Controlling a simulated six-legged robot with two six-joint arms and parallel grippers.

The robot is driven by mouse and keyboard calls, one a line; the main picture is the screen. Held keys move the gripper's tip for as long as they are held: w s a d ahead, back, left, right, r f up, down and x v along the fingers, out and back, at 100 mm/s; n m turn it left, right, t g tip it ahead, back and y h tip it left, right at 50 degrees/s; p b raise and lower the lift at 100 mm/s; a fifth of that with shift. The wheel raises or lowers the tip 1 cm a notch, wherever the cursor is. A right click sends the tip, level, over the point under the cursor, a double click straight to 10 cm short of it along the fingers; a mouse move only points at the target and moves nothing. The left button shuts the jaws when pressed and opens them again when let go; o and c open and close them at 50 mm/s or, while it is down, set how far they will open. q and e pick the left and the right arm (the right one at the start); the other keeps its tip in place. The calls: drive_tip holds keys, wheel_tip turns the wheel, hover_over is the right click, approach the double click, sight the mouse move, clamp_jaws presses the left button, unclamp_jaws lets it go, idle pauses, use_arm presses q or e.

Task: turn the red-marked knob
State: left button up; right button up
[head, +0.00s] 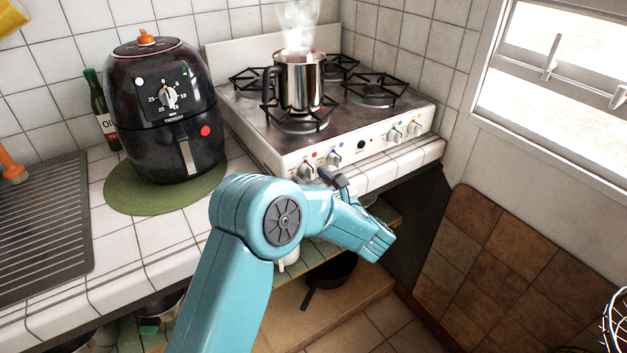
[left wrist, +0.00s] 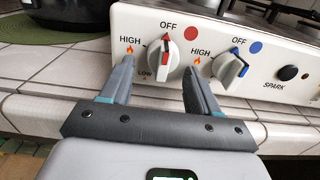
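The red-marked knob (left wrist: 161,62) is a white knob on the stove's front panel, with a red mark at its top, near the word OFF. A red dot sits beside it. It also shows in the head view (head: 308,171), partly behind my gripper. My left gripper (left wrist: 157,68) is open, with one finger to each side of the knob. A gap shows between each finger and the knob; I cannot tell how deep the tips reach. In the head view the left gripper (head: 333,178) is at the panel's front left. My right gripper is not in view.
The blue-marked knob (left wrist: 230,67) is close right of my right-hand finger. A black spark button (left wrist: 288,73) is further right. A steaming metal pot (head: 299,82) stands on the stove. A black air fryer (head: 163,110) stands on a green mat (head: 125,198) at left.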

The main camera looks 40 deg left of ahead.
use_arm(q)
drive_tip(key=shift+d, duration=0.1)
drive_tip(key=b+v, duration=0.1)
drive_tip(key=v, duration=1.5)
drive_tip(key=s+f+n+g+h+p, duration=0.15)
drive_tip(key=s+f+g+h, duration=0.35)
drive_tip(key=s+f, duration=0.5)
drive_tip(key=s+f+n+g+h, duration=0.3)
drive_tip(key=s+f+g+h, duration=0.15)
drive_tip(key=f, duration=0.85)
drive_tip(key=s+d+f+n+t+h+p, duration=0.1)
drive_tip(key=s+d+f+n+h, duration=0.2)
drive_tip(key=n, duration=0.7)
drive_tip(key=s+d+f+n+t+h+p, duration=0.2)
drive_tip(key=s+d+n+h, duration=0.3)
drive_tip(key=n+h, duration=0.3)
drive_tip(key=shift+s+d+f+n, duration=0.2)
drive_tip(key=shift+d+f+n, duration=0.4)
drive_tip(key=shift+n, duration=0.55)
